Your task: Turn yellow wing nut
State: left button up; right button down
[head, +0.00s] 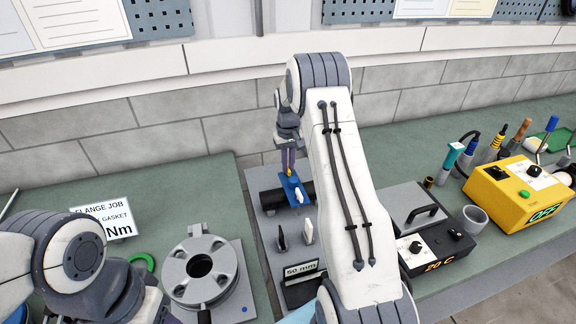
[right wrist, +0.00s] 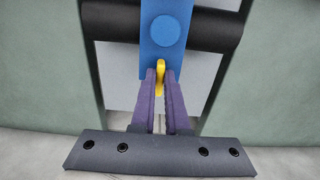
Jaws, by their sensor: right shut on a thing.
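The yellow wing nut (right wrist: 160,76) is small and sits at the lower edge of a blue plate (right wrist: 166,35) in the right wrist view. The purple fingers of my right gripper (right wrist: 161,84) are closed on its two sides. In the head view my right gripper (head: 289,168) points down at the far end of the blue plate (head: 294,188), with a bit of the yellow nut (head: 289,173) between the tips. The fingers hide most of the nut. My left arm shows at the lower left, but its gripper cannot be made out.
A black cylinder (right wrist: 105,26) lies under the blue plate. Dark and white levers (head: 307,232) stand in front of it. A flanged grey ring (head: 200,268) is to the left. A black control box (head: 437,250) and a yellow box (head: 515,190) stand to the right.

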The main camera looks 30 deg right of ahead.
jog(key=shift+w+r+m, duration=0.1)
jog(key=shift+r+m, duration=0.05)
jog(key=shift+m, duration=0.15)
jog(key=c, duration=0.9)
grip_release()
notch_tip(320, 180, up, 10)
jog(key=b, duration=0.2)
jog(key=shift+r+b, duration=0.2)
jog(key=shift+b, duration=0.1)
